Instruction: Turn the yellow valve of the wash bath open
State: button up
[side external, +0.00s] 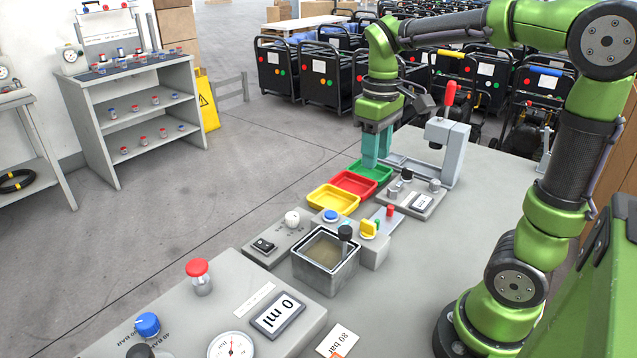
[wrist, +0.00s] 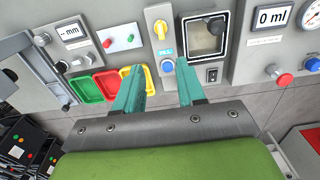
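The yellow valve (side external: 368,229) is a small knob on a grey block beside the wash bath. The wash bath (side external: 310,272) is a square metal basin with murky liquid and a black knob at its rim. In the wrist view the valve (wrist: 161,29) lies beyond my fingertips, left of the bath (wrist: 190,40). My gripper (side external: 377,158) points down over the area of the green tray, behind the valve and apart from it. In the wrist view its two teal fingers (wrist: 162,76) are spread with nothing between them.
Green (side external: 378,171), red (side external: 353,184) and yellow (side external: 333,198) trays lie behind the bath. A blue button (side external: 330,215) is near the valve. A grey press with a red handle (side external: 450,92) stands to the right. A panel with a display (side external: 277,313) is in front.

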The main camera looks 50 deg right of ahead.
aim_at(369, 222)
notch_tip(369, 222, down, 17)
jog(key=shift+r, duration=0.15)
jog(key=shift+c, duration=0.3)
grip_shut()
